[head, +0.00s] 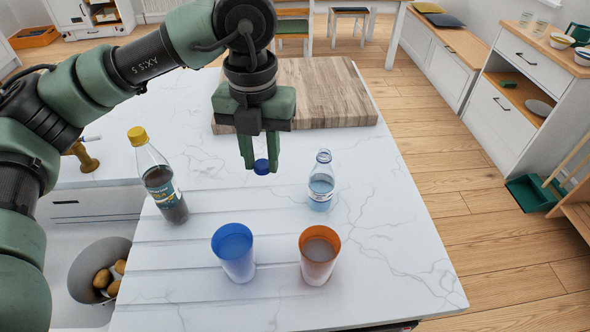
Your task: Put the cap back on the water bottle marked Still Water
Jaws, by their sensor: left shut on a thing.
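A clear bottle (321,183) with a pale blue label stands upright on the white marble counter, its neck without a cap. The print on its label is too small to read. My left gripper (260,160) points down to the left of this bottle, shut on a blue cap (261,167). The cap is held at the fingertips, apart from the bottle. A second bottle (163,180) with dark contents and a yellow cap stands to the left. My right gripper is not in view.
A blue cup (234,252) and an orange cup (319,254) stand near the front of the counter (400,270). A wooden board (330,95) lies behind. A bowl of potatoes (92,262) sits at lower left. The counter right of the clear bottle is free.

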